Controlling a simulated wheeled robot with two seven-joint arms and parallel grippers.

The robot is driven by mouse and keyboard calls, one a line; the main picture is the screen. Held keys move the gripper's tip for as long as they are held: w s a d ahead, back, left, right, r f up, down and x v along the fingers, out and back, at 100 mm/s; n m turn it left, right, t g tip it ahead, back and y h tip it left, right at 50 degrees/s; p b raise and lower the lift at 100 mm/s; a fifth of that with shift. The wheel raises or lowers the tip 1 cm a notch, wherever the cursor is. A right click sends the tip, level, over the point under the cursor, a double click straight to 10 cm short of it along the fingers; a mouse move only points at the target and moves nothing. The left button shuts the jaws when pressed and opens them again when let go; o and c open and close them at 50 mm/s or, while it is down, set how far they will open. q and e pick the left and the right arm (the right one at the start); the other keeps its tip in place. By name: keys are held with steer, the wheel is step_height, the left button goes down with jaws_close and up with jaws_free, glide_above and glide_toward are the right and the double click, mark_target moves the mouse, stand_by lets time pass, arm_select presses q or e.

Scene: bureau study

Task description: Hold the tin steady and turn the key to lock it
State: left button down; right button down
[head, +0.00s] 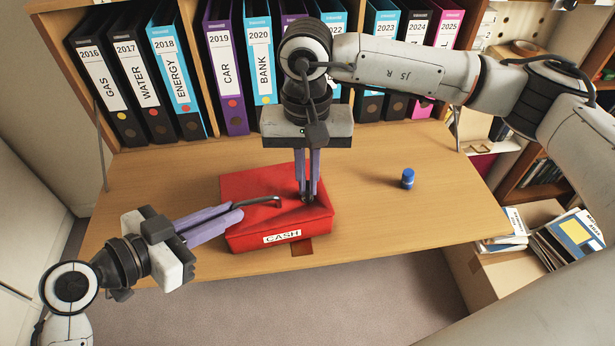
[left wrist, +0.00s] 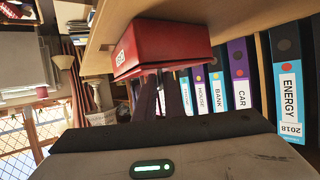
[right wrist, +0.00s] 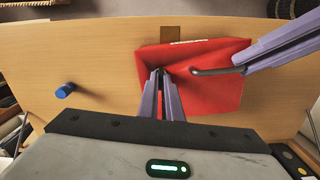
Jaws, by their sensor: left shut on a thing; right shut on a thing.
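The red cash tin (head: 250,190) sits on the wooden desk flap with its lid down and its CASH label facing the front edge. It also shows in the left wrist view (left wrist: 170,40) and the right wrist view (right wrist: 200,95). My left gripper (head: 240,206) comes from the left and is shut on the tin's dark carry handle (head: 263,200) on the lid. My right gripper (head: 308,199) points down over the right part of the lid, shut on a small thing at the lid. That thing is probably the key, mostly hidden between the fingertips.
A small blue cylinder (head: 408,180) stands on the flap (head: 370,215) to the right of the tin. Ring binders (head: 228,70) line the shelf behind. A brown plate (head: 302,247) lies at the flap's front edge. The flap's right side is mostly clear.

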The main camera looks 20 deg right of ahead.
steer(key=shift+m, duration=0.4)
steer(key=m, duration=0.3)
steer(key=shift+m, duration=0.4)
steer(key=m, duration=0.3)
steer(key=shift+m, duration=0.3)
steer(key=shift+m, duration=1.8)
